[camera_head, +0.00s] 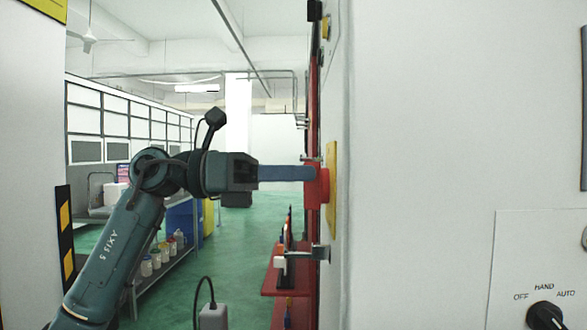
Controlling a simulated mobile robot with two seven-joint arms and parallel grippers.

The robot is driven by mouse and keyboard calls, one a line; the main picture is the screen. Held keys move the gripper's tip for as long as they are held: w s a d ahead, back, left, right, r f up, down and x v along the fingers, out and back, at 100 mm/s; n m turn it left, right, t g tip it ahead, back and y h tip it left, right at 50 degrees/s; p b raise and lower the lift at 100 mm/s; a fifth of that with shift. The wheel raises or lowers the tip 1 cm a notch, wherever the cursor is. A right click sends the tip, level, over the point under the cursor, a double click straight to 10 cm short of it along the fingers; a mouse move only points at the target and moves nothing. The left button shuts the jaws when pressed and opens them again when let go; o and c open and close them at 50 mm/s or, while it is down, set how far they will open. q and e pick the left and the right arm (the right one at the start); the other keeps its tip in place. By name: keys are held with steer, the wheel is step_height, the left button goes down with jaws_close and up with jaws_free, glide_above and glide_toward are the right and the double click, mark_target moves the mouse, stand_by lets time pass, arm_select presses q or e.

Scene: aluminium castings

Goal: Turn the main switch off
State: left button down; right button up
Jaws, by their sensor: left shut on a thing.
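The main switch shows as a red handle (315,186) on a yellow plate (331,190), mounted on the side of a white cabinet and seen edge-on. My left gripper (312,174) reaches in from the left, its long blue-grey fingers level and their tips at the red handle. It is shut on the handle. The far finger and the exact grip are hidden by the near finger. The handle's turn position cannot be read from this side. My right gripper is not in view.
The white cabinet (420,130) fills the right side, with a black OFF/HAND/AUTO selector knob (545,316) on a panel at the lower right. Red shelving (284,273) stands below the switch. A shelf with several jars (157,258) is at the left. Green floor lies between.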

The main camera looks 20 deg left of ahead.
arm_select(q)
steer(key=n+p, duration=0.2)
steer(key=n, duration=0.1)
steer(key=n+p, duration=0.3)
steer(key=n, duration=0.1)
steer(key=w+n+p, duration=0.1)
steer(key=n+p, duration=0.1)
steer(key=n, duration=0.1)
steer(key=shift+a+f+n+p, duration=0.2)
steer(key=shift+f+n+p, duration=0.1)
steer(key=shift+f+p, duration=0.05)
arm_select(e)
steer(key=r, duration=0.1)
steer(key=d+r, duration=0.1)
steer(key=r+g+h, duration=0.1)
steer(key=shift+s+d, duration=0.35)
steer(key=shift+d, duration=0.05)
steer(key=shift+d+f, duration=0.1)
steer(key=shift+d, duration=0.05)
arm_select(q)
steer(key=c, duration=1.5)
jaws_free()
steer(key=shift+o, duration=0.2)
steer(key=shift+f, duration=0.1)
